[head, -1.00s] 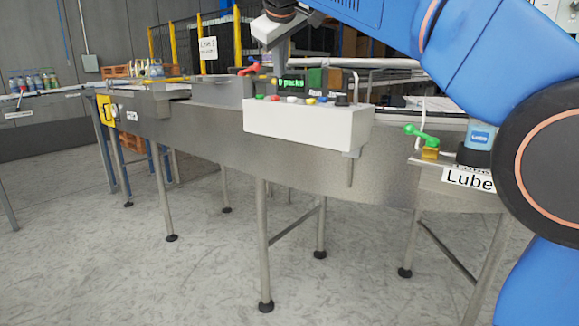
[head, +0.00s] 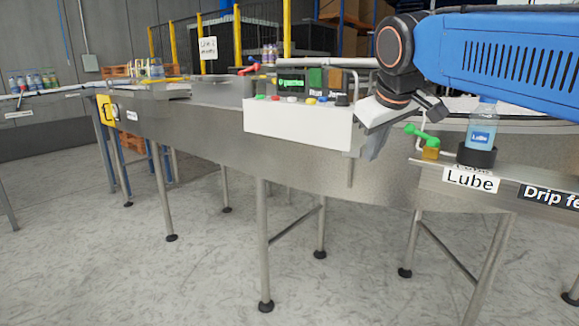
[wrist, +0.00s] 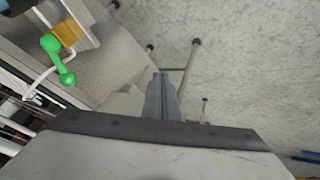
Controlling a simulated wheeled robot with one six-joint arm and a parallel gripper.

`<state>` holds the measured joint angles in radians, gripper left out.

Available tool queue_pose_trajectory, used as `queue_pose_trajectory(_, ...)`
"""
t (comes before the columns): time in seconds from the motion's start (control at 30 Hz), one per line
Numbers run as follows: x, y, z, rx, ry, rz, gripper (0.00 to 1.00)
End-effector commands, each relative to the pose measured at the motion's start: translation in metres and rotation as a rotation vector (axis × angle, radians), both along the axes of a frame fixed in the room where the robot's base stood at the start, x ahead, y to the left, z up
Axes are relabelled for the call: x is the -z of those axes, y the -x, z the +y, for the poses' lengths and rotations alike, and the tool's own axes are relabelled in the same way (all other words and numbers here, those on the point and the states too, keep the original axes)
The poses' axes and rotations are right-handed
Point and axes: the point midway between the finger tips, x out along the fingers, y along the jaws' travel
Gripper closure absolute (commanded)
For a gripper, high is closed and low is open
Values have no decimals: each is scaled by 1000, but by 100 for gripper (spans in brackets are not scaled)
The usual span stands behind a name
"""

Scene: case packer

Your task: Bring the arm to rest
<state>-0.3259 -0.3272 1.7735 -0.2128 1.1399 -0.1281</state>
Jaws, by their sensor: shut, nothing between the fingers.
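My gripper (head: 373,143) hangs in front of the conveyor's side in the head view, just right of the white control box (head: 297,124). Its fingers point down and slightly left. In the wrist view its fingers (wrist: 161,95) are together with nothing between them, over the grey floor. My blue arm reaches in from the right edge of the head view. I cannot tell how far the fingers are from the box's right end.
A green-handled valve (head: 424,139) sits right of my gripper; it also shows in the wrist view (wrist: 60,60). A Lube bottle (head: 481,125) stands in a black holder on a ledge. The steel conveyor (head: 210,128) runs behind. Open floor (head: 200,285) lies in front.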

Motion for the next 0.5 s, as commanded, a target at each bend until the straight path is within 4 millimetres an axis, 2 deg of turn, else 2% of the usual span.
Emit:
queue_pose_trajectory(0.03,19,18,-15,31,-17,15,100)
queue_pose_trajectory(0.2,83,74,-51,125,-72,59,100)
queue_pose_trajectory(0.5,208,177,-93,304,-177,133,100)
